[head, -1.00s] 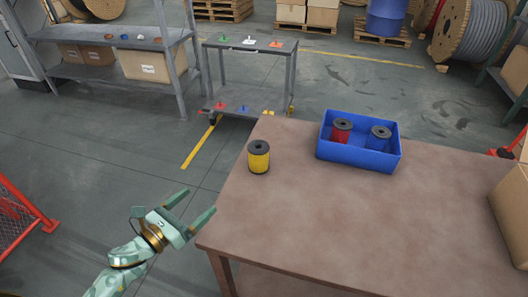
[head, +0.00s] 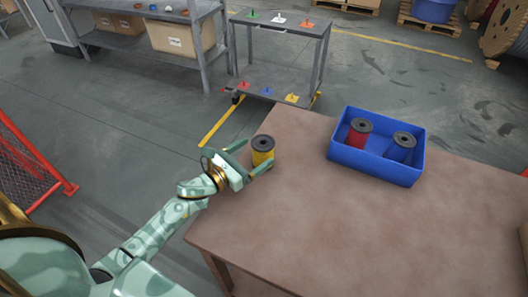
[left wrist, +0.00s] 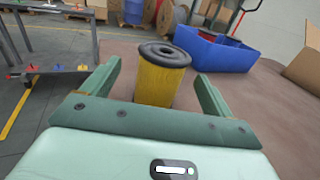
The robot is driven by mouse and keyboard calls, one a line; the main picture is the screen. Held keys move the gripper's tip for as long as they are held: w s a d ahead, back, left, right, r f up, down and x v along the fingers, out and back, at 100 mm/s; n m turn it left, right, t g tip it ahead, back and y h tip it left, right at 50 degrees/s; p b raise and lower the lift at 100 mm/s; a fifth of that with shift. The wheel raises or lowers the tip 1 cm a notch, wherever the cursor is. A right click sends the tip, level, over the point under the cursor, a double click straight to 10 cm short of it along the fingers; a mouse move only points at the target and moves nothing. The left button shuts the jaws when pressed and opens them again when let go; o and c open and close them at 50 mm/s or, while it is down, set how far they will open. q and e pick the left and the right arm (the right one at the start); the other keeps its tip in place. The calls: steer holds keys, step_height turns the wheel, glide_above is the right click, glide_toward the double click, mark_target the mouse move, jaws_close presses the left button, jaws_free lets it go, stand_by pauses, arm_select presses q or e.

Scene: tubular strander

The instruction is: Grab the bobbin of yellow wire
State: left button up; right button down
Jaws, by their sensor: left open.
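The bobbin of yellow wire (head: 262,151) stands upright near the far left corner of the brown table (head: 330,230), with a dark flange on top. My left gripper (head: 252,159) is open at the table's left edge, its fingers on either side of the bobbin. In the left wrist view the yellow bobbin (left wrist: 160,78) stands between the two open green fingers (left wrist: 160,88), with a gap visible on each side. The bobbin's lower part is hidden by the gripper's palm there. My right gripper is in neither view.
A blue bin (head: 375,158) on the table, right of the bobbin, holds a red bobbin (head: 357,136) and a blue bobbin (head: 400,148). A grey cart (head: 275,75) stands on the floor behind the table. A red mesh fence (head: 30,165) is at left. The table's front is clear.

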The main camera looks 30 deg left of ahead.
mark_target(268, 144)
arm_select(q)
steer(key=x, duration=0.6)
steer(key=shift+d+f, duration=0.15)
steer(key=c, duration=1.1)
steer(key=shift+c, duration=1)
steer(key=shift+r, duration=0.2)
